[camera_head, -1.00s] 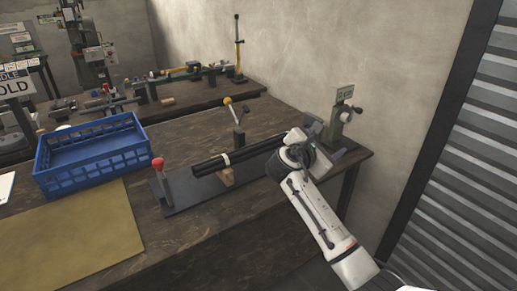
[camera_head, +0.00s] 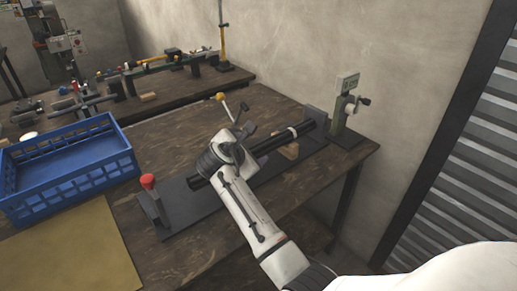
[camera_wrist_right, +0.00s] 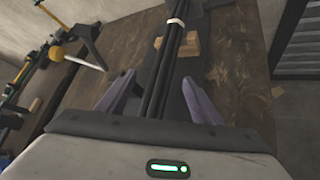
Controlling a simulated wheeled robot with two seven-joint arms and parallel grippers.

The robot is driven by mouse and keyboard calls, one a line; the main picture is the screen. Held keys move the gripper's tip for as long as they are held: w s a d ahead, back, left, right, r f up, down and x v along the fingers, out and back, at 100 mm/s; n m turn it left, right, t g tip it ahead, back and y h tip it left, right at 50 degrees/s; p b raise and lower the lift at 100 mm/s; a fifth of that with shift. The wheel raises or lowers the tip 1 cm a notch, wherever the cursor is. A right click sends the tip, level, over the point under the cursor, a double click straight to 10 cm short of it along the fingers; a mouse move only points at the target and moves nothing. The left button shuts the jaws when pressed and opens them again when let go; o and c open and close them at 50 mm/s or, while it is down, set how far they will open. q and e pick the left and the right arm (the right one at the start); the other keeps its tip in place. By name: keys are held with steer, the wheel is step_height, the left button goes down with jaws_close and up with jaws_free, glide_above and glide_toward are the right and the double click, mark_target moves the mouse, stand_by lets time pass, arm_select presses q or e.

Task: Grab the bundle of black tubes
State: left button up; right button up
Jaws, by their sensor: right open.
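The bundle of black tubes (camera_head: 268,146) lies slantwise over a dark base plate on the wooden workbench, with a white band (camera_head: 292,131) around it. My right gripper (camera_head: 243,135) is over the left-hand part of the bundle, and my wrist hides part of the tubes. In the right wrist view my right gripper (camera_wrist_right: 158,78) is open, with one finger on each side of the black tubes (camera_wrist_right: 162,70). The tubes run between the fingers, with visible gaps on both sides. My left gripper is not in view.
A wooden block (camera_head: 288,151) sits by the tubes. A red-knobbed post (camera_head: 149,182) stands at the plate's left end, and a yellow-knobbed lever (camera_head: 221,98) behind. A blue crate (camera_head: 68,178) is at left. A grey-green hand press (camera_head: 344,108) stands at the right end.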

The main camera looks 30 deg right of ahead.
mark_target(260, 148)
steer(key=x, duration=0.5)
steer(key=shift+s+f, duration=0.3)
steer(key=shift+w+d+f, duration=0.25)
steer(key=shift+w+d, duration=0.05)
steer(key=shift+d, duration=0.05)
jaws_close()
steer(key=shift+r, duration=0.15)
